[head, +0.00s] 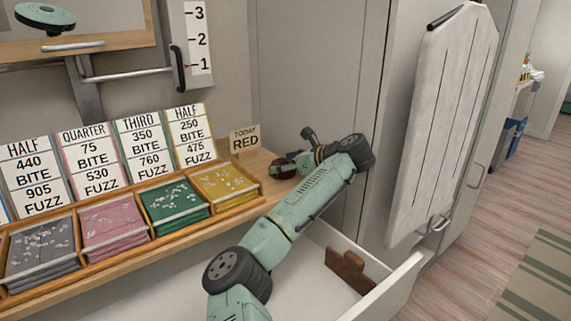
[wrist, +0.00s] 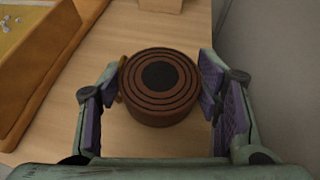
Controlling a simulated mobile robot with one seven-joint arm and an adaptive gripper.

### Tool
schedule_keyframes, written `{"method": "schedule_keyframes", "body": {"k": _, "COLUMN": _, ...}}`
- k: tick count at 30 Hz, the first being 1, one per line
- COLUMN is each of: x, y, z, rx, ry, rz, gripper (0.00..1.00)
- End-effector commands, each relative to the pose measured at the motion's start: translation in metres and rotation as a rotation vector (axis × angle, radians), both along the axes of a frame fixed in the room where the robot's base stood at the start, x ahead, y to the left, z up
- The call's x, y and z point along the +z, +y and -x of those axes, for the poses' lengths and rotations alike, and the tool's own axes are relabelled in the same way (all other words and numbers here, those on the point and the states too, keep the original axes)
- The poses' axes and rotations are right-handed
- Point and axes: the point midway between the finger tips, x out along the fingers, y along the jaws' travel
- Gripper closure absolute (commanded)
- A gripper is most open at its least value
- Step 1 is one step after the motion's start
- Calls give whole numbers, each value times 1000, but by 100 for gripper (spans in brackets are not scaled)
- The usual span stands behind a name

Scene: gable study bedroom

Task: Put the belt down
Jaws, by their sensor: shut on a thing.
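The belt (wrist: 160,112) is a brown coil, rolled up tight with a dark centre. In the wrist view it sits between the two fingers of my gripper (wrist: 162,88), which is shut on it. In the head view the belt (head: 282,169) shows small and dark at the right end of the wooden shelf (head: 258,160), partly hidden by my gripper (head: 296,163). It is at or very close to the shelf top; I cannot tell whether it touches.
A wooden tray of coloured packets (head: 225,184) lies left of the belt. A "TODAY RED" sign (head: 244,140) stands behind it. A grey cabinet wall (head: 313,100) is close on the right. An open white drawer (head: 385,300) holding a brown piece (head: 349,270) is below.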

Motion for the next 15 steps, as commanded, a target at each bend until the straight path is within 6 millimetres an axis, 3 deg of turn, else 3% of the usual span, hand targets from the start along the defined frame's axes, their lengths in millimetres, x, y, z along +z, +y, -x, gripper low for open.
{"method": "schedule_keyframes", "body": {"k": 9, "x": -1, "y": 0, "z": 0, "rx": 0, "ry": 0, "rz": 0, "gripper": 22}}
{"method": "schedule_keyframes", "body": {"k": 15, "x": -1, "y": 0, "z": 0, "rx": 0, "ry": 0, "rz": 0, "gripper": 21}}
